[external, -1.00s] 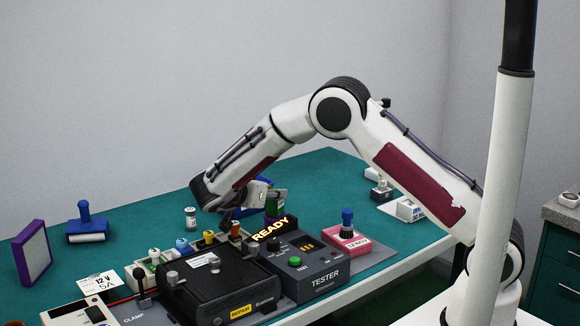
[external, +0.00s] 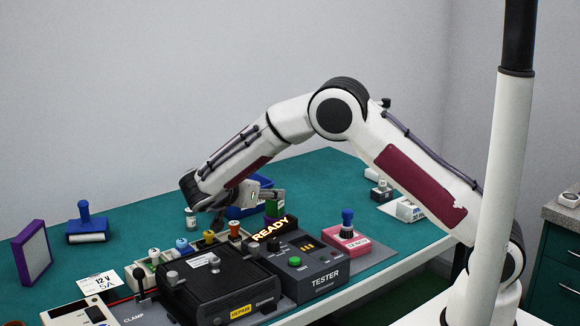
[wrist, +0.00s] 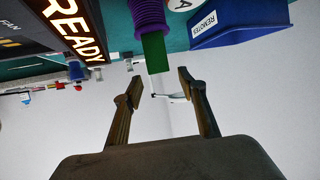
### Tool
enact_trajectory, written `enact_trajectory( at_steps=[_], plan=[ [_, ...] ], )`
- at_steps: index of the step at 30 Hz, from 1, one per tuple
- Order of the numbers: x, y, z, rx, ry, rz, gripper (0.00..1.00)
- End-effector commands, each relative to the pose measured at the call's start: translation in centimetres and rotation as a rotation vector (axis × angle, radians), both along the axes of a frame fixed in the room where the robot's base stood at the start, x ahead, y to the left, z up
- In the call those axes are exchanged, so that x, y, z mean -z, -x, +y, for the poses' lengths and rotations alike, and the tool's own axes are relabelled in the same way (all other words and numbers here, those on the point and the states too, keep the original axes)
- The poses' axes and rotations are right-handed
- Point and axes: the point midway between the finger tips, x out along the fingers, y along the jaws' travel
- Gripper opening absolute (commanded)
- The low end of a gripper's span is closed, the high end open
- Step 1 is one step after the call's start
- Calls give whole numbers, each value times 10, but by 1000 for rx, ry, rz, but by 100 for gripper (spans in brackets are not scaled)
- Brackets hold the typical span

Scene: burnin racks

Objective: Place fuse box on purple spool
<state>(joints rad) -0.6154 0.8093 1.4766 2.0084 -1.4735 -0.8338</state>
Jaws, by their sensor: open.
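The purple spool (wrist: 149,16) stands behind the READY sign, with its ribbed side showing in the wrist view. A green block (wrist: 155,52), which looks like the fuse box, sits on the spool's top end. In the external view the green block (external: 273,208) shows just above the sign, and the spool is mostly hidden there. My gripper (wrist: 159,77) is open and empty. Its fingertips are apart from the green block, just beyond its free end in the wrist view. In the external view my gripper (external: 279,195) is just above the block.
A blue bin labelled REMOTES (wrist: 238,22) stands close to the spool. The READY sign (external: 272,229) and the tester (external: 318,275) are in front. A pink box with a blue knob (external: 347,238) is to the right. The green table (external: 140,225) is clear towards the back.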

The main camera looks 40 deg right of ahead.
Motion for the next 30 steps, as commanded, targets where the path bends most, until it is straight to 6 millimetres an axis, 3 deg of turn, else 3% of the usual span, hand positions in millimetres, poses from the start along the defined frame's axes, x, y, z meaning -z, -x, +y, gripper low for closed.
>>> enact_trajectory(
  at_steps=[15,30],
  plan=[
    [-28,26,63,-1,0,0,41],
    [-32,31,73,1,0,0,41]
  ],
)
